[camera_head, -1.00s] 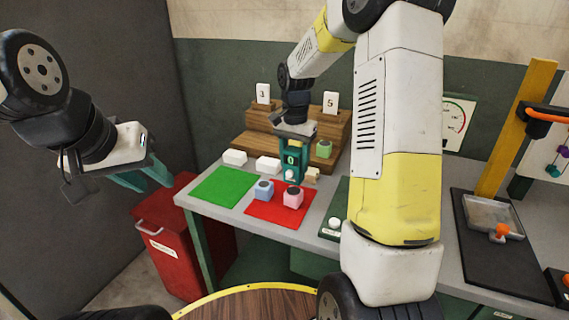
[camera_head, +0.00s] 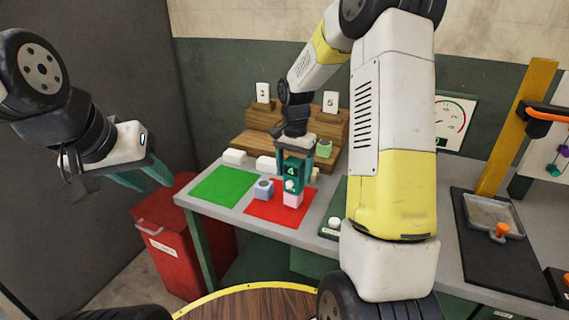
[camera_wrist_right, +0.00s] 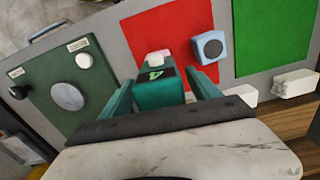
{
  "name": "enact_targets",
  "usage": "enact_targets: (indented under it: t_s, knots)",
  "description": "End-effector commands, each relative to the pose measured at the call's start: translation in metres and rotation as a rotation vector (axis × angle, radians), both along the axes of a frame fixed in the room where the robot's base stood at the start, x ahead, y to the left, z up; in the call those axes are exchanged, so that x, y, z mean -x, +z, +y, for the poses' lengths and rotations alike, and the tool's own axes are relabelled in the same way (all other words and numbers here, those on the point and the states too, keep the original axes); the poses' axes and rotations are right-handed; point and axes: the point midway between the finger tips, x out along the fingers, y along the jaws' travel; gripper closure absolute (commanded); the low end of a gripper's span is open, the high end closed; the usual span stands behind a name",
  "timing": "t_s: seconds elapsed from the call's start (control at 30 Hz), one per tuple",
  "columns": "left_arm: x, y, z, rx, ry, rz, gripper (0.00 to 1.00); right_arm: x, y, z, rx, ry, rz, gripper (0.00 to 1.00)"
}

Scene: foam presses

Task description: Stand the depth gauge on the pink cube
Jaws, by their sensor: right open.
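The teal depth gauge (camera_head: 293,173) stands upright on top of the pink cube (camera_head: 292,199), with a lit green digit on its face. The pink cube rests on the red mat (camera_head: 260,210). My right gripper (camera_head: 295,179) is open, with a finger on either side of the gauge. In the right wrist view the gauge (camera_wrist_right: 160,92) sits between the two spread teal fingers, apart from both. My left gripper (camera_head: 152,181) is open and empty, off to the left above the red bin.
A blue cube (camera_head: 264,188) is on the red mat, left of the pink one. A green mat (camera_head: 222,187) lies beside it, with white blocks (camera_head: 235,157) behind. A green cube (camera_head: 323,149) sits on the wooden step (camera_head: 253,142). A red bin (camera_head: 165,235) stands left.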

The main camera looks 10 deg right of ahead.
Motion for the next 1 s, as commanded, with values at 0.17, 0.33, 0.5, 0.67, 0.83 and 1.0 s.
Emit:
enact_targets:
  t_s: [0.17,0.33,0.5,0.67,0.83,1.0]
  knots:
    - [0.0,0.0,0.0,0.0,0.0,0.0,0.64,-0.001,0.012,0.0,0.0,0.0,-0.002,0.28]
    - [0.0,0.0,0.0,0.0,0.0,0.0,0.64,-0.001,0.045,0.0,0.0,0.0,-0.006,0.28]
    - [0.0,0.0,0.0,0.0,0.0,0.0,0.64,-0.001,0.083,0.0,0.001,0.0,-0.006,0.28]
    - [0.0,0.0,0.0,0.0,0.0,0.0,0.64,-0.001,0.109,0.0,0.0,0.0,-0.004,0.28]
    - [0.0,0.0,0.0,0.0,0.0,0.0,0.64,0.002,0.123,0.0,-0.001,0.005,-0.005,0.28]
    - [0.0,0.0,0.0,0.0,0.0,0.0,0.64,0.03,0.151,0.002,-0.015,0.088,-0.069,0.28]
